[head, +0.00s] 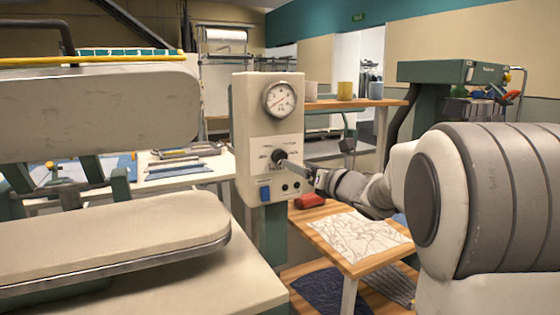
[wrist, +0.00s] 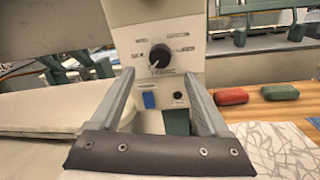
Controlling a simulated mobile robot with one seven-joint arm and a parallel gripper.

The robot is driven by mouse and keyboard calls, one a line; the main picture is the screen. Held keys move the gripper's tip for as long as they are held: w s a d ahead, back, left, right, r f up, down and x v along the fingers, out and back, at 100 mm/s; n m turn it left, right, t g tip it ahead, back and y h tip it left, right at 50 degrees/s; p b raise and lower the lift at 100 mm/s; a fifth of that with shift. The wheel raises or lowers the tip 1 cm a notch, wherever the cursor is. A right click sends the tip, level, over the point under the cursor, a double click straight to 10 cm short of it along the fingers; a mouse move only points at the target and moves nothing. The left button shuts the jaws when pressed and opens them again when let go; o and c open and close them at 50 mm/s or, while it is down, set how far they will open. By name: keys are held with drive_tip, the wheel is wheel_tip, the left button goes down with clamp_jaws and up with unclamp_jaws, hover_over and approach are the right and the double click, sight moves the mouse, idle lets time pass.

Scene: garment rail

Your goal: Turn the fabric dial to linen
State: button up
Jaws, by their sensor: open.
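The fabric dial (head: 278,156) is a round black knob on the pale front panel of the control box (head: 241,120). In the wrist view the dial (wrist: 160,54) shows a small pale mark at its lower left, with several short labels around it, too blurred to read surely. My gripper (head: 286,163) reaches in from the right in front of the panel. In the wrist view my gripper (wrist: 162,76) is open, one finger on each side below the dial, with nothing between the fingers. Whether a fingertip touches the panel cannot be told.
Below the dial are a blue switch (wrist: 149,100) and a black button (wrist: 178,97). A round gauge (head: 280,99) sits above. Padded press boards (head: 110,240) stand at left. A wooden table (head: 375,262) at right holds a red object (head: 309,201) and a patterned cloth (head: 360,236).

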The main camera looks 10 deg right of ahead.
sight(282, 157)
drive_tip(key=x, duration=0.7)
drive_tip(key=shift+w, duration=0.1)
drive_tip(key=shift+c, duration=0.2)
clamp_jaws()
